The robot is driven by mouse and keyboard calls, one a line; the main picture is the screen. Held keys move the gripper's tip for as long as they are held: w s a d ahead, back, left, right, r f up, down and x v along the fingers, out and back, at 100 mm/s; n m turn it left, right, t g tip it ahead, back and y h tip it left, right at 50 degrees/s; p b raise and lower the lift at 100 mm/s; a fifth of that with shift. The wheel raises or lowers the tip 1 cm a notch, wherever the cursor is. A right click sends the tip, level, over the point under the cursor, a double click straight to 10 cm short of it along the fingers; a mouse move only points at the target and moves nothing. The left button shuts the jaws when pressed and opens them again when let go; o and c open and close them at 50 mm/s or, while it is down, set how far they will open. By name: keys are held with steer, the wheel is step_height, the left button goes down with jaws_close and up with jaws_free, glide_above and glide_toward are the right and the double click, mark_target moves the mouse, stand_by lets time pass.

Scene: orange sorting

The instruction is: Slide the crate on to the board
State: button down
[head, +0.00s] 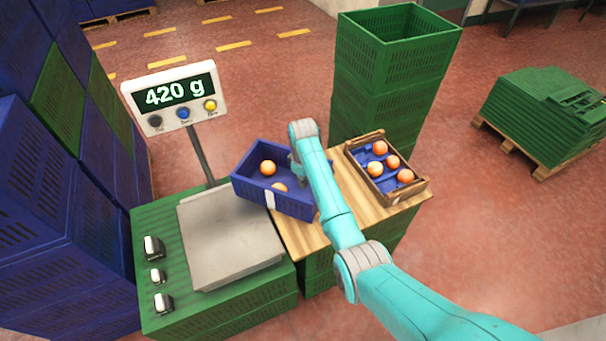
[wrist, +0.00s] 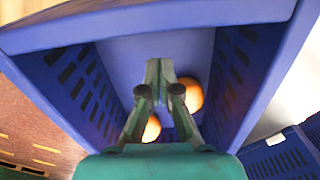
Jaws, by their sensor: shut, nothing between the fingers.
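The blue crate (head: 290,205) holds oranges, two of them visible. It sits tilted in the picture, mostly on the wooden board (head: 300,238), with its left end by the scale plate (head: 230,240); whether it still touches the plate I cannot tell. My gripper (wrist: 160,78) is shut and empty, its fingers reaching down inside the crate, whose walls surround them in the wrist view. One orange (wrist: 191,94) is beside the fingers and another (wrist: 152,128) is partly hidden behind them. In the head view my arm hides the crate's right side and the fingertips.
The scale display (head: 175,96) reads 420 g on a post behind the plate. A wooden tray (head: 388,170) with several oranges stands on the board's right part. A tall green crate stack (head: 390,85) rises behind it. Blue and green crates wall the left side.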

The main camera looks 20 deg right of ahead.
step_height(320, 180, down, 2)
steer(key=shift+f, duration=0.1)
steer(key=shift+s+d, duration=0.55)
steer(key=shift+s, duration=0.15)
steer(key=shift+s+d, duration=0.65)
steer(key=shift+s, duration=0.25)
